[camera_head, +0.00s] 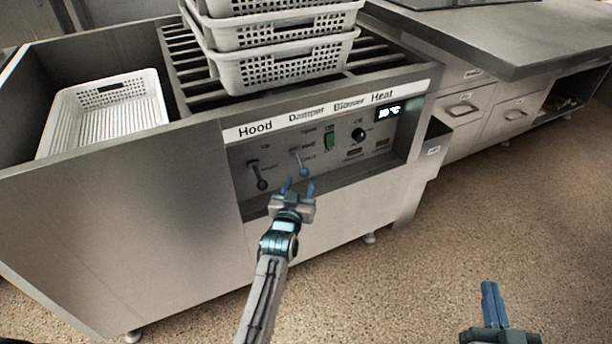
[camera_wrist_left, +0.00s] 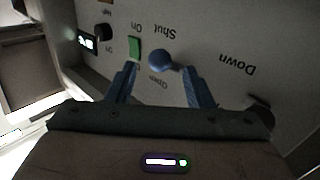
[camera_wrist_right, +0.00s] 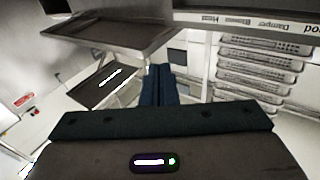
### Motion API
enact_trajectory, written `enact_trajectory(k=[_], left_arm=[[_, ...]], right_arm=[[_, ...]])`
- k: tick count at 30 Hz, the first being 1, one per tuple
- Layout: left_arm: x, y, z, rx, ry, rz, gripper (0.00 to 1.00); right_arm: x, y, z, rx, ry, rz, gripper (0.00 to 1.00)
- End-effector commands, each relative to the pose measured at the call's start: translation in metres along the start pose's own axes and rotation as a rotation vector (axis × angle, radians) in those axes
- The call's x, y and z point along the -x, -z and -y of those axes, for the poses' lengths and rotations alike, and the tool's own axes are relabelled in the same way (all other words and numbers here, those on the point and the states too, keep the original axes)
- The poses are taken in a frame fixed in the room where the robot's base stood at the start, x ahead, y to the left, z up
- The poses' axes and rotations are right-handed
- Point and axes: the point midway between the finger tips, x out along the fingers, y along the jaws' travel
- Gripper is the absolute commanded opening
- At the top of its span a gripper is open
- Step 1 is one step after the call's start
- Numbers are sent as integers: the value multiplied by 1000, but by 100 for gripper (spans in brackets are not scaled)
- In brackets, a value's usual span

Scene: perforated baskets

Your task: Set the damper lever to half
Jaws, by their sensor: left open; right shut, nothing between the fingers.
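The damper lever (camera_head: 304,171) is on the front panel under the word "Damper". Its blue ball knob hangs low, near the "Shut" mark. In the left wrist view the knob (camera_wrist_left: 161,60) shows between the fingertips, beside the word "Shut", with "Open" toward the gripper. My left gripper (camera_head: 298,186) is open, with its blue fingers pointing at the panel on either side of the knob. I see a gap on each side and cannot tell the remaining depth. My right gripper (camera_head: 490,298) is shut and empty, low at the right, away from the panel.
The hood lever (camera_head: 261,180) is left of the damper lever. The green blower switch (camera_head: 329,141) and dark heat dial (camera_head: 359,135) are to its right. White perforated baskets (camera_head: 282,64) are stacked on the slatted top. A counter (camera_head: 500,45) stands at right; the floor before it is clear.

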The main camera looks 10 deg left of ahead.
Motion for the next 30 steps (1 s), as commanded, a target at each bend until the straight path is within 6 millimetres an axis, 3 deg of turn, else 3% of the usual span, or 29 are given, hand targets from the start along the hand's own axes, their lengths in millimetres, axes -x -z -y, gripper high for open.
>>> enact_trajectory(k=[9,15,28,30], left_arm=[[-37,-2,0,-1,0,-1,47],[-51,-1,0,0,0,-1,47],[-56,0,0,0,0,0,47],[-56,0,0,0,0,0,38]], right_arm=[[-6,62,1,47,10,-353,0],[-1,88,2,67,17,-502,0],[1,98,4,75,21,-561,0],[-2,96,3,74,20,-557,0]])
